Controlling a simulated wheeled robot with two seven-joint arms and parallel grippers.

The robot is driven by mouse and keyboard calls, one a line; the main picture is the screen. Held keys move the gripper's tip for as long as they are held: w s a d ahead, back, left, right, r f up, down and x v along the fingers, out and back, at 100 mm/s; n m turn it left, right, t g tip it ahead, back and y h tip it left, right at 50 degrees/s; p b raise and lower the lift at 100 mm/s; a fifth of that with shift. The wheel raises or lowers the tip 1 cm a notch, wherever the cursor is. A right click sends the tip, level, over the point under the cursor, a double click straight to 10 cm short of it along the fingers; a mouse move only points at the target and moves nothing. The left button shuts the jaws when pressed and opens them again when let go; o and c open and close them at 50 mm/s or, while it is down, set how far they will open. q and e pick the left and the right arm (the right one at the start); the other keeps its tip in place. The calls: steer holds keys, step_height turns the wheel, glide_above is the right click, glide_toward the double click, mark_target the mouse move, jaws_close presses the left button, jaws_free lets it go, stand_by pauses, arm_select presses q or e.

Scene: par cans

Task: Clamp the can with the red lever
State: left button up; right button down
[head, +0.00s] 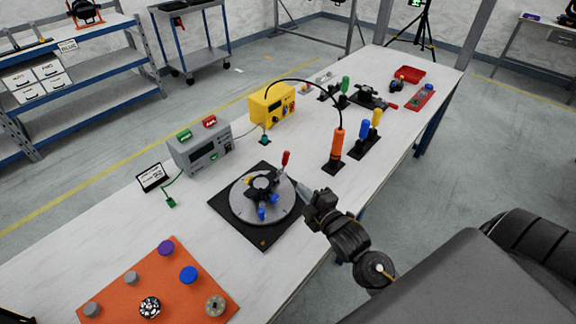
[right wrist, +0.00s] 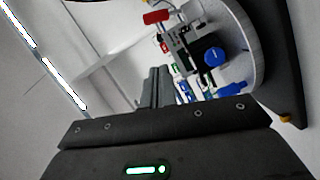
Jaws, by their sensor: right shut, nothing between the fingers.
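The red lever (head: 285,158) stands upright on a toggle clamp at the back right of a round grey plate (head: 240,210). In the right wrist view its red handle (right wrist: 156,17) is at the top. A dark round piece (head: 262,184), perhaps the can, sits mid-plate; I cannot make out its full shape. Blue knobs (head: 262,213) are in front of it and also show in the right wrist view (right wrist: 214,57). My right gripper (head: 304,190) is shut and empty beside the plate's right edge, apart from the lever.
The plate rests on a black square base (head: 258,238). An orange mat (head: 130,290) with several knobs lies at the near left. A grey device (head: 200,148) and a yellow device (head: 272,104) stand behind. An orange tool (head: 337,145) stands upright at the right.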

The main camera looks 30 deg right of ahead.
mark_target(284, 163)
steer(key=shift+w, duration=0.1)
